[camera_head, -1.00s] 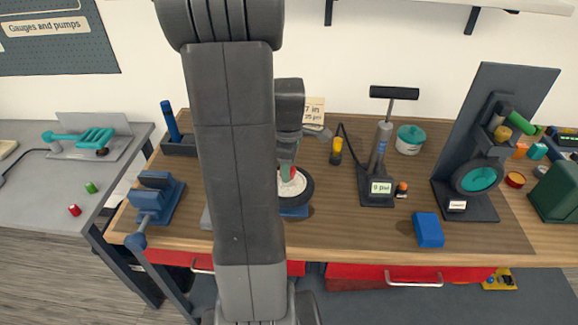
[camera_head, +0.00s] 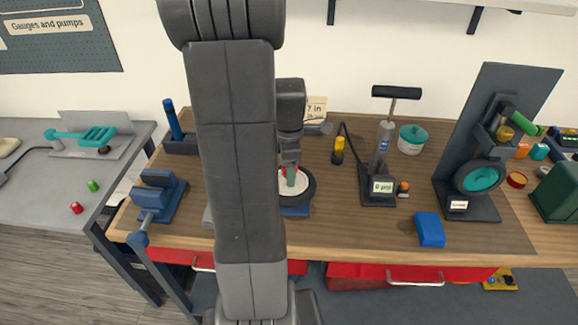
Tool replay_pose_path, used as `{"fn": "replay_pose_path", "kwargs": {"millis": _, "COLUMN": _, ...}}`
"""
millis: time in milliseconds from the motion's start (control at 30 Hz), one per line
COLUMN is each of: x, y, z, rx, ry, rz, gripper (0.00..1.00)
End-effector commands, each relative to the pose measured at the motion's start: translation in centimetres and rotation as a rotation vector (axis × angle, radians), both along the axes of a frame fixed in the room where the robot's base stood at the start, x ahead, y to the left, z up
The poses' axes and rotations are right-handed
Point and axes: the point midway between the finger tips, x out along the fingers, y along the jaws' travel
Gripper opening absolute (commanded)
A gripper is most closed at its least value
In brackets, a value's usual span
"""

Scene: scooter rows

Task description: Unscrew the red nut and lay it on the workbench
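A small wheel (camera_head: 307,189) with a black tyre and pale hub lies on a blue stand (camera_head: 298,212) on the workbench (camera_head: 345,225). My gripper (camera_head: 291,165) is directly over the hub, pointing down. A small red piece (camera_head: 283,171), perhaps the red nut, shows at the hub beside a green upright piece (camera_head: 291,177) just under my gripper. The fingers are too small and partly hidden to tell whether they are open or holding either piece. My arm hides the wheel's left side.
A blue vise (camera_head: 157,195) stands at the bench's left. A pump (camera_head: 382,160), a blue block (camera_head: 429,230) and a dark tilted stand (camera_head: 480,170) are to the right. Bare wood lies between wheel and block. A red piece (camera_head: 76,208) and green piece (camera_head: 92,186) lie on the grey side table.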

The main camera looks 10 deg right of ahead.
Motion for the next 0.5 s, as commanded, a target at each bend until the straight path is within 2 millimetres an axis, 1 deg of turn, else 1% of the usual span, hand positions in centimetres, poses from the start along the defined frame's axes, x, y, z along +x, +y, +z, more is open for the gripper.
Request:
{"fn": "replay_pose_path", "kwargs": {"millis": 167, "x": 0.1, "y": -0.1, "z": 0.7, "rx": -0.001, "ry": -0.004, "rz": 0.000, "gripper": 0.62}}
{"fn": "replay_pose_path", "kwargs": {"millis": 267, "x": 0.1, "y": -0.1, "z": 2.0, "rx": -0.002, "ry": -0.006, "rz": 0.000, "gripper": 0.62}}
{"fn": "replay_pose_path", "kwargs": {"millis": 367, "x": 0.2, "y": 0.0, "z": 4.1, "rx": -0.002, "ry": -0.008, "rz": 0.000, "gripper": 0.62}}
{"fn": "replay_pose_path", "kwargs": {"millis": 500, "x": 0.2, "y": 0.0, "z": 7.5, "rx": -0.002, "ry": -0.009, "rz": 0.001, "gripper": 0.62}}
